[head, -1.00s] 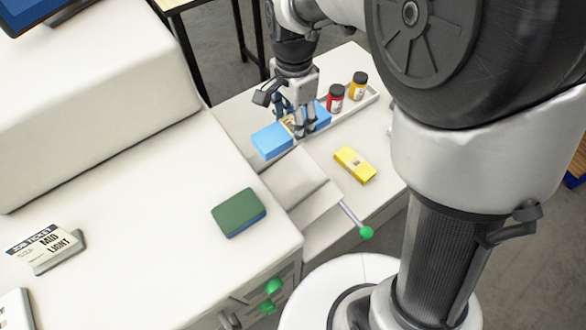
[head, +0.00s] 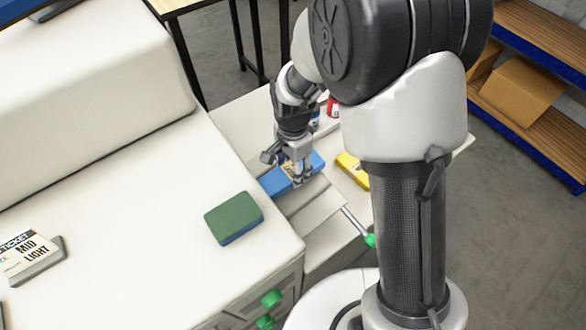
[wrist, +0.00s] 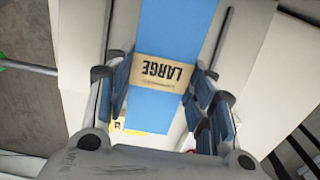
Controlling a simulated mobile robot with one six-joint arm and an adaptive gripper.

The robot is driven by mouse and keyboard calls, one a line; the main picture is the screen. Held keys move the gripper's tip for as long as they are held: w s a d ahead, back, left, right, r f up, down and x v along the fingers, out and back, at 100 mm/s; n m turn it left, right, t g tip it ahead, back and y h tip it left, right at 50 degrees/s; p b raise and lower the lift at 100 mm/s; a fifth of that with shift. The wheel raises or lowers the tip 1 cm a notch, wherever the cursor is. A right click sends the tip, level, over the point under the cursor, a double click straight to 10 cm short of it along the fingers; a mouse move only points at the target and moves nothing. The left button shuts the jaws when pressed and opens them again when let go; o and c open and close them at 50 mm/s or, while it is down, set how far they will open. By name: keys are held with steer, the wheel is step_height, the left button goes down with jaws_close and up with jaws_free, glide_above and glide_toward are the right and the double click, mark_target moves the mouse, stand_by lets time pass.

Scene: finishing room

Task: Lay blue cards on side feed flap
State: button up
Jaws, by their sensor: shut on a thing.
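The blue cards (head: 272,185) are a long banded bundle; the band reads LARGE in the wrist view, where the blue cards (wrist: 176,28) run through the picture's middle. My gripper (head: 302,178) is shut on them across the band, with a finger along each long side in the wrist view (wrist: 160,78). The side feed flap (head: 312,208) is a pale sloping plate on the machine's side, just below the cards in the head view. The cards are over or at its upper edge; I cannot tell whether they touch it. My fingers hide part of the bundle.
A green-topped pad (head: 233,215) lies on the white machine top near the flap. A yellow bundle (head: 352,170) lies right of the flap, partly behind my arm. A green-knobbed lever (head: 371,241) sticks out beside the flap.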

steer(key=shift+f, duration=0.25)
steer(key=shift+f+b, duration=0.35)
steer(key=shift+f, duration=0.15)
steer(key=o, duration=1.2)
steer(key=shift+o, duration=0.2)
